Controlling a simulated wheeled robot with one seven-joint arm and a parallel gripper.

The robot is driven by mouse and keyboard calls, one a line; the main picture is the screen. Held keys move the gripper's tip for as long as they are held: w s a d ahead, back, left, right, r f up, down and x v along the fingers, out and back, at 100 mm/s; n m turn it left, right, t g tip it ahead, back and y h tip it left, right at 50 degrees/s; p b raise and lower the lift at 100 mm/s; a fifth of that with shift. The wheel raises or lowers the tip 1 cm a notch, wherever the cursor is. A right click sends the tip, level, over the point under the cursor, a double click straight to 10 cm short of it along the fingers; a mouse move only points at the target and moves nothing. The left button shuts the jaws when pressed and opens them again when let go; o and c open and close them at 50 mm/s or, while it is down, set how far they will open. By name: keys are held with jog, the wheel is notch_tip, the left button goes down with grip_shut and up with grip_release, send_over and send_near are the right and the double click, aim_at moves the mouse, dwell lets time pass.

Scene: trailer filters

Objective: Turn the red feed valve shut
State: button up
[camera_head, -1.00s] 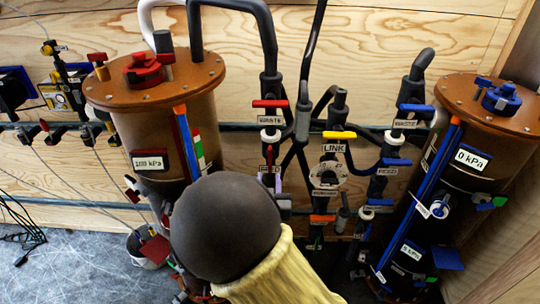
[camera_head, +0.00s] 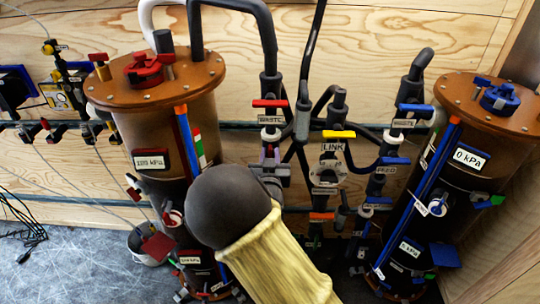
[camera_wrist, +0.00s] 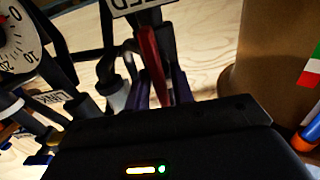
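The red feed valve's handle (camera_wrist: 153,62) shows in the wrist view as a long red lever, below a partly cut-off label ending in "ED" (camera_wrist: 138,5). My gripper (camera_wrist: 162,92) has its dark purple fingers on either side of the lever's near end. The fingers stand apart, and I see no clear contact with the lever. In the head view my gripper (camera_head: 270,172) is at the left pipe column, under the red waste handle (camera_head: 270,103). My wrist and the fingers hide the feed handle there.
The left tank (camera_head: 160,135) with its red cap stands close beside my arm. To the right are the yellow link handle (camera_head: 339,134), a dial (camera_wrist: 15,40), the blue feed handle (camera_head: 395,161) and the right tank (camera_head: 480,130). Black hoses run above.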

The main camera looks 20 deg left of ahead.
grip_shut()
jog(key=shift+d+f+m+b, duration=0.15)
jog(key=shift+m+b, duration=0.35)
jog(key=shift+b, duration=0.3)
jog(key=m+b, duration=0.5)
jog(key=b, duration=0.3)
jog(key=f+m+b, duration=0.1)
jog(key=m+b, duration=0.5)
jog(key=b, duration=0.2)
jog(key=d+m+b, duration=0.1)
jog(key=m+b, duration=0.5)
jog(key=b, duration=0.1)
jog(key=shift+w+f+b, duration=0.15)
jog(key=shift+b, duration=0.25)
jog(key=shift+o, duration=1.5)
grip_release()
